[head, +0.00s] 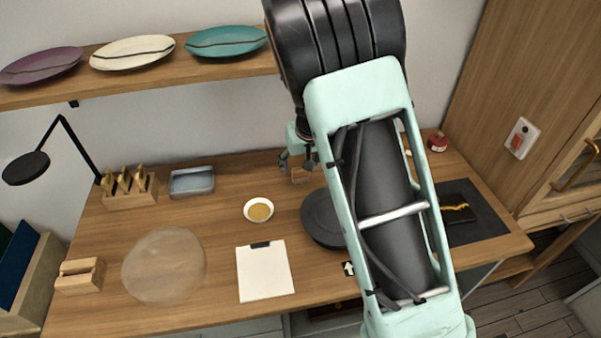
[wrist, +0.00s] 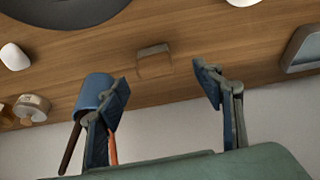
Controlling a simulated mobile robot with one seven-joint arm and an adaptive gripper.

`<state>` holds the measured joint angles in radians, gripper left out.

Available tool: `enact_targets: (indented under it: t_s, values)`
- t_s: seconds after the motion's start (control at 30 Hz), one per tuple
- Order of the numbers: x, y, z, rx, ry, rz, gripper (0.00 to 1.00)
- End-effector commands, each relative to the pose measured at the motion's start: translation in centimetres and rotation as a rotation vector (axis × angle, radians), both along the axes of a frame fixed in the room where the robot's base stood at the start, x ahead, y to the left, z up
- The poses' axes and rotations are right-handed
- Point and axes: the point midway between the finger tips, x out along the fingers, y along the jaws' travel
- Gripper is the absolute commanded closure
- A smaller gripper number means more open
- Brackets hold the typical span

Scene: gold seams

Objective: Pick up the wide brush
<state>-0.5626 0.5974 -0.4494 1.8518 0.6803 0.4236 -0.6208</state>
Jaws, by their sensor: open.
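My gripper (wrist: 166,82) is open and empty, fingers spread wide, over the back of the wooden worktable. In the head view my gripper (head: 297,160) is small and partly covered by my own arm. A small wood-coloured, box-like piece with a greyish edge (wrist: 154,62) sits on the table, between the fingertips in the picture and apart from them; it also shows in the head view (head: 300,175). A blue cup (wrist: 93,92) is partly behind the left finger, with a dark and an orange handle by it. I cannot tell which of these is the wide brush.
A dark round turntable (head: 322,218), a bowl of gold (head: 259,210), a clipboard (head: 265,272) and a grey tray (head: 192,182) stand on the table. A small tin (wrist: 32,106) is near the cup. A plate shelf (head: 150,75) runs above; the wall is close behind.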

Motion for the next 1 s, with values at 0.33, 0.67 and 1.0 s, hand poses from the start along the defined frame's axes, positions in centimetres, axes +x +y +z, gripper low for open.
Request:
enact_targets:
  t_s: [0.33, 0.67, 1.0]
  values:
    - [1.1, 0.0, -2.5, -0.001, 0.0, -0.001, 0.39]
    - [2.9, -0.1, -6.0, 0.0, -0.001, -0.001, 0.39]
    - [3.1, 0.0, -6.7, 0.001, -0.003, -0.001, 0.39]
